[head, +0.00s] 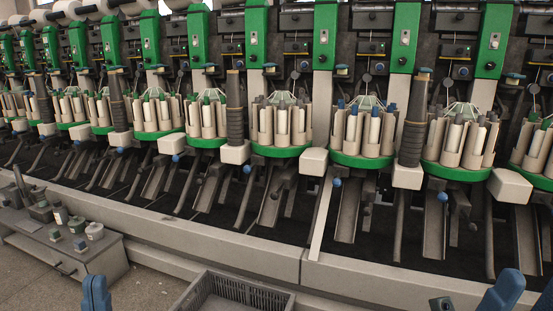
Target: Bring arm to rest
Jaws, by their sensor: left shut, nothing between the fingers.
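My left gripper (95,292) shows at the bottom left edge as blue fingers pointing up. The fingers are close together and hold nothing. It is in front of the grey bench and apart from the winder. Blue parts of my right arm (500,292) show at the bottom right corner, cut off by the frame. I cannot tell how its fingers stand. The cone winder (300,120) fills the view, with green heads and round green holders of pale bobbins.
A grey bench (70,258) with small boxes and jars stands at the lower left. A dark slatted crate (230,292) is at the bottom centre. The winder's long pale base rail (255,258) runs across. Bare floor (148,288) shows between bench and crate.

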